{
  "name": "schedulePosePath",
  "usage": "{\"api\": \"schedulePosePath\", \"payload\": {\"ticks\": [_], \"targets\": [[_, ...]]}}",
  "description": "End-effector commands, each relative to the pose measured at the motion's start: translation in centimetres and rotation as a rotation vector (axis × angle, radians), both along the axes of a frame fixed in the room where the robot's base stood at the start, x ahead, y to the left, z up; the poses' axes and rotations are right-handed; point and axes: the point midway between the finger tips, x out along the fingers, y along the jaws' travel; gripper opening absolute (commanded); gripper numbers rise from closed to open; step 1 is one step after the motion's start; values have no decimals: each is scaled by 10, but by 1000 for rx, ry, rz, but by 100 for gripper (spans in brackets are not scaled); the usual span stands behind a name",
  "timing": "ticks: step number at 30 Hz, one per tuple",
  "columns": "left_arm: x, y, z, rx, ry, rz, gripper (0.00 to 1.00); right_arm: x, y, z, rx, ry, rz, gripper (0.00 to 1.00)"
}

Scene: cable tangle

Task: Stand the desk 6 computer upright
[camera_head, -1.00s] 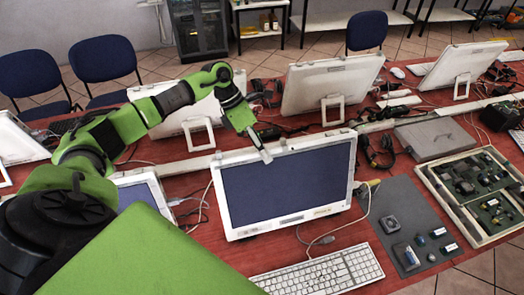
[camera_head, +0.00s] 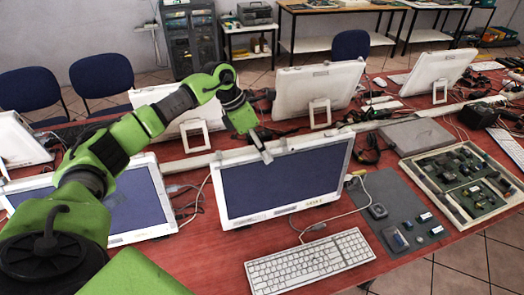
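A white all-in-one computer (camera_head: 283,182) with a dark screen stands on the red desk in the middle of the head view. It faces me and leans slightly back. I can read no desk number, so I cannot tell if it is the desk 6 computer. My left gripper (camera_head: 265,155) reaches in from the left, its tip pointing down at the computer's top rim. I cannot tell if it touches or grips the rim; its fingers are too small to judge. A second computer (camera_head: 135,207) on the left leans further back, partly covered by my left arm. My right gripper is out of view.
A white keyboard (camera_head: 310,262) lies in front of the middle computer. A grey mat (camera_head: 387,238) with small parts and a tray of circuit boards (camera_head: 433,192) lie to its right. More computers (camera_head: 318,90) stand behind, with cables between. Bare red desk (camera_head: 215,262) shows left of the keyboard.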

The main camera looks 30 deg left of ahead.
Motion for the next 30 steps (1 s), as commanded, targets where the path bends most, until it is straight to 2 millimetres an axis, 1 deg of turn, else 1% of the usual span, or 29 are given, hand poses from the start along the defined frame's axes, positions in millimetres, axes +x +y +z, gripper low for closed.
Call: {"api": "schedulePosePath", "payload": {"ticks": [1, 4, 10, 11, 14, 17, 24, 27, 30], "targets": [[-3, -4, -4, -4, 12, -7, 44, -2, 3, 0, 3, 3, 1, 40], [-3, -3, -4, -3, 10, -6, 44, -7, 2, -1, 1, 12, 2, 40], [-2, -1, -2, 0, 6, -4, 44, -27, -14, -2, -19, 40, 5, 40], [-2, -1, -2, 0, 6, -4, 44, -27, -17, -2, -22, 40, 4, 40], [-2, 1, 4, 1, 3, -2, 44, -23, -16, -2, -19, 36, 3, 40], [-5, 7, 17, 1, 2, -2, 44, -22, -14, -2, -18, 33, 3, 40], [-15, 24, 64, 1, 2, -2, 44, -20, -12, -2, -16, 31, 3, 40], [-19, 30, 82, 0, 3, -3, 44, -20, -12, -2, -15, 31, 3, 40], [-22, 35, 95, 1, 4, -4, 44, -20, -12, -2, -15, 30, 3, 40]]}}
